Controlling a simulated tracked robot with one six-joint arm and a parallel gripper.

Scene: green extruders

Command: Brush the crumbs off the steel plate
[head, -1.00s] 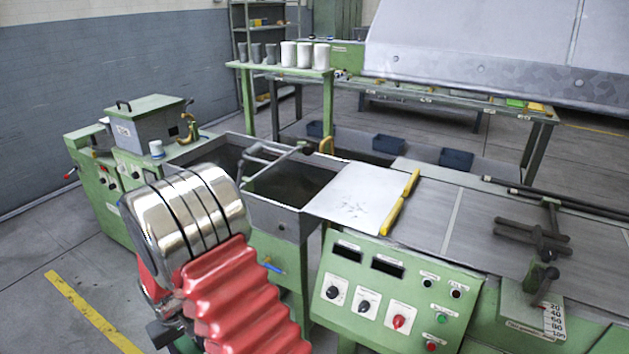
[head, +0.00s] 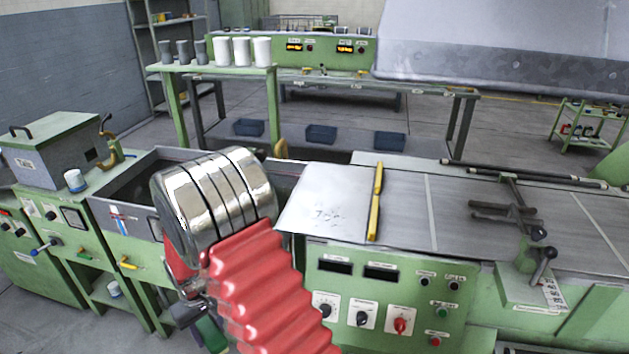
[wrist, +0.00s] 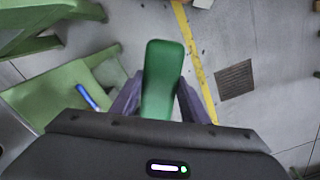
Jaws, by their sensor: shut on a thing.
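The steel plate (head: 312,190) lies flat in the middle of the head view, left of a grey ribbed bed. Small dark crumbs (head: 328,214) are scattered near its front middle. My gripper (wrist: 159,92) is shut on a green, rounded handle-like thing (wrist: 163,65), which points away from the wrist over the floor. Whether it is the brush I cannot tell, as no bristles show. In the head view the green thing (head: 211,334) is partly hidden low beside my red arm cover, left of and apart from the plate.
A yellow bar (head: 376,202) stands along the plate's right edge. A green control panel (head: 385,295) with knobs is below the plate. A grey trough (head: 127,190) lies to the left, partly behind my arm. A large grey hood (head: 500,50) hangs at upper right.

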